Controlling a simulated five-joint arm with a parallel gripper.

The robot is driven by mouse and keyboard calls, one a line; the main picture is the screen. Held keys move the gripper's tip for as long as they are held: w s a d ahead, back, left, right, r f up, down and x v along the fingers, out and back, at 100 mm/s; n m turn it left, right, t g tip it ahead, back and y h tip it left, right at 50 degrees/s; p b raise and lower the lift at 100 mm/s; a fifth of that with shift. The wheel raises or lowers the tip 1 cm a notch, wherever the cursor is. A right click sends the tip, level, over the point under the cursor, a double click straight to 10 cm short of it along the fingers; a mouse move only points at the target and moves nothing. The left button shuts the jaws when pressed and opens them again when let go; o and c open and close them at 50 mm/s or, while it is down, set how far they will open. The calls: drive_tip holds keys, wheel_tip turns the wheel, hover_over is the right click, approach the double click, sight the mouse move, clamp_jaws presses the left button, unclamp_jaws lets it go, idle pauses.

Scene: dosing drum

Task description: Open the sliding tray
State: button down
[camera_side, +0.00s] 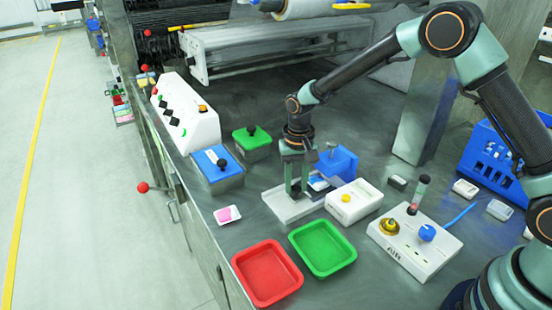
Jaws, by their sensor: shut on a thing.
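The sliding tray (287,211) is a shallow, pale grey tray on the dark metal worktop, near the middle of the camera_side view. The front left part of the tray lies clear of the housing. My gripper (297,190) points straight down at the tray, with its fingers low inside the tray's outline. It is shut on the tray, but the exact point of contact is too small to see. The fingers and the housing hide part of the tray's inside.
A white box with a yellow button (353,201) stands close on the tray's right. Red (267,273) and green (323,247) bins lie in front. A blue-lidded box (217,168), a green-lidded box (252,142) and a small pink-filled dish (227,214) are to the left.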

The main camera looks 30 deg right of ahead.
drive_tip(key=a, duration=0.7)
drive_tip(key=shift+a+r, duration=0.1)
drive_tip(key=shift+a, duration=0.15)
drive_tip(key=c, duration=0.8)
unclamp_jaws()
drive_tip(key=shift+c, duration=0.2)
drive_tip(key=shift+r, duration=0.1)
wheel_tip(320, 180, up, 12)
